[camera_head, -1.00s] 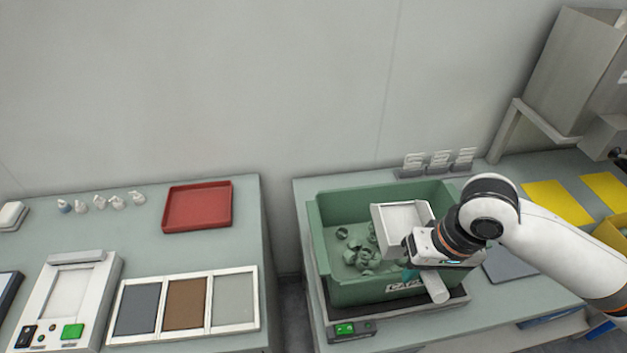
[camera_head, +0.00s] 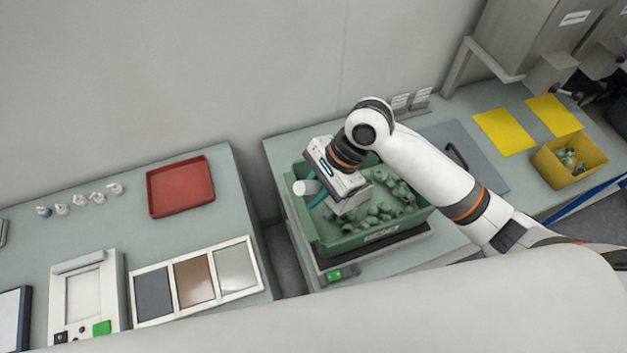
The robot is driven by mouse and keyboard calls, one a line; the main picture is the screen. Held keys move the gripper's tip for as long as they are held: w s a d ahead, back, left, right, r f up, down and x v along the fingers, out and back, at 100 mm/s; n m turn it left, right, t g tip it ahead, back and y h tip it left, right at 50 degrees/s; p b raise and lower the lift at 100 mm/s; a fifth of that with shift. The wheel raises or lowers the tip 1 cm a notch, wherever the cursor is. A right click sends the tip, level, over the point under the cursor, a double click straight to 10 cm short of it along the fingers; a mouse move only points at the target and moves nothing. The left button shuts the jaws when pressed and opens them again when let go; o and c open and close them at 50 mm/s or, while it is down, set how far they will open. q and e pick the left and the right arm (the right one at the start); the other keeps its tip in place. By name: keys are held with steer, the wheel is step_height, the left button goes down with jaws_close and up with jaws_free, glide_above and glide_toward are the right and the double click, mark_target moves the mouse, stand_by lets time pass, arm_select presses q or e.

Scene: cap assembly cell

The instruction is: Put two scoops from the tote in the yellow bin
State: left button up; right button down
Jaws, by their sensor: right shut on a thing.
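The green tote (camera_head: 317,238) stands on a dark scale with a green-lit display, and many grey-green caps (camera_head: 375,212) lie in it. My right gripper (camera_head: 318,194) is over the left part of the tote, its teal fingers shut on the scoop's white handle (camera_head: 305,187). The scoop's pale pan (camera_head: 352,205) is low in the tote by the caps, partly hidden by the gripper; I cannot tell what it holds. The yellow bin (camera_head: 559,174) is at the far right with several caps in it. My left gripper is not in view.
Two yellow mats (camera_head: 504,131) lie behind the yellow bin, and a grey mat (camera_head: 478,165) lies between tote and bin. Label stands (camera_head: 410,101) are behind the tote. A red tray (camera_head: 180,187) and framed panels (camera_head: 194,281) are on the left table, across a gap.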

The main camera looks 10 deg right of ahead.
steer(key=shift+w+f, duration=0.15)
steer(key=shift+f, duration=0.15)
arm_select(q)
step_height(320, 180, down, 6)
steer(key=b, duration=0.6)
arm_select(e)
steer(key=w+d+f+t+h, duration=0.1)
steer(key=w+d+f, duration=0.3)
steer(key=d+f, duration=0.45)
steer(key=w+d+f+h, duration=0.1)
steer(key=w+d+f, duration=0.35)
steer(key=f, duration=0.65)
arm_select(q)
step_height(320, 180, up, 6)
steer(key=p, duration=0.6)
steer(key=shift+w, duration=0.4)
arm_select(e)
steer(key=s+a+r+h, duration=0.1)
steer(key=r, duration=0.4)
steer(key=s+a+r+t+h, duration=0.1)
steer(key=s+a+r, duration=0.1)
steer(key=r, duration=0.3)
steer(key=s+a+r+t+h, duration=0.1)
steer(key=a+r+h, duration=0.1)
steer(key=r, duration=0.2)
steer(key=shift+s+a+r+n, duration=0.25)
steer(key=shift+r+n, duration=0.05)
steer(key=shift+r, duration=0.1)
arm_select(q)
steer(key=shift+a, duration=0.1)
